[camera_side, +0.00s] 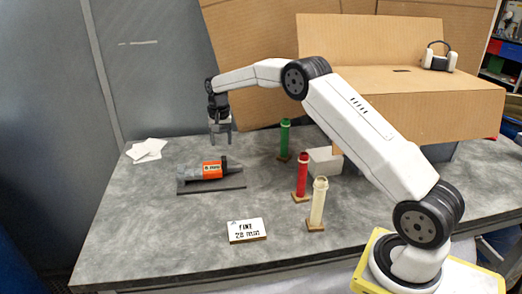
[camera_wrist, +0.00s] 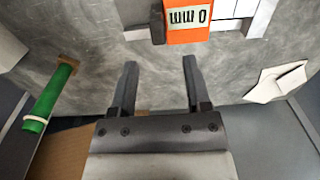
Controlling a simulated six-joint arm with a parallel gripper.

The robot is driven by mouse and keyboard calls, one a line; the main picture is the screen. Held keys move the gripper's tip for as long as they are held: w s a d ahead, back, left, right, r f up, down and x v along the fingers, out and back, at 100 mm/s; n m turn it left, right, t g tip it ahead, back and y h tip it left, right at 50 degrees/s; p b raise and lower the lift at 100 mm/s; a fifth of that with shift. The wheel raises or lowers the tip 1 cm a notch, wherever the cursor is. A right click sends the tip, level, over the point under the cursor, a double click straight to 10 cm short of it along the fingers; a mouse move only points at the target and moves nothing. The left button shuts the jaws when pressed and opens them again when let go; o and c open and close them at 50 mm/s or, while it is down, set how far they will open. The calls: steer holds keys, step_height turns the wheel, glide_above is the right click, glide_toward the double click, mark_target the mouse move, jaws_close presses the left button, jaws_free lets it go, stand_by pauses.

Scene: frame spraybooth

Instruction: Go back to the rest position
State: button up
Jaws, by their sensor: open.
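My gripper (camera_side: 220,136) hangs over the back part of the grey table (camera_side: 150,240), fingers pointing down, behind and above an orange and grey tool (camera_side: 211,170). In the wrist view my gripper (camera_wrist: 155,68) shows two dark fingers spread apart with only bare table between them. The tool's orange part (camera_wrist: 187,22) is at the top of that view, beyond the fingertips and apart from them. The tool lies on a dark stand or tray (camera_side: 215,190). No rest position is marked in view.
Green (camera_side: 285,140), red (camera_side: 301,176) and cream (camera_side: 317,205) tubes stand upright on small bases right of the tool. A white block (camera_side: 325,161) stands behind them. A lettered card (camera_side: 247,230) is in front. White papers (camera_side: 146,150) lie at left. A cardboard box (camera_side: 430,110) is behind.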

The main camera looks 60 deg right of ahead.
steer(key=shift+s+a+r+n, duration=0.2)
steer(key=shift+s+a+n, duration=0.15)
steer(key=shift+a, duration=0.25)
steer(key=s+a+n+t, duration=0.1)
steer(key=s+a+n, duration=0.3)
steer(key=s, duration=1.1)
steer(key=s+a+n+t, duration=0.1)
steer(key=s+a+n, duration=0.3)
steer(key=s+a, duration=0.6)
steer(key=shift+s+a+f+t, duration=0.3)
steer(key=shift+s+a, duration=0.05)
steer(key=shift+s, duration=2.25)
steer(key=shift+n, duration=0.25)
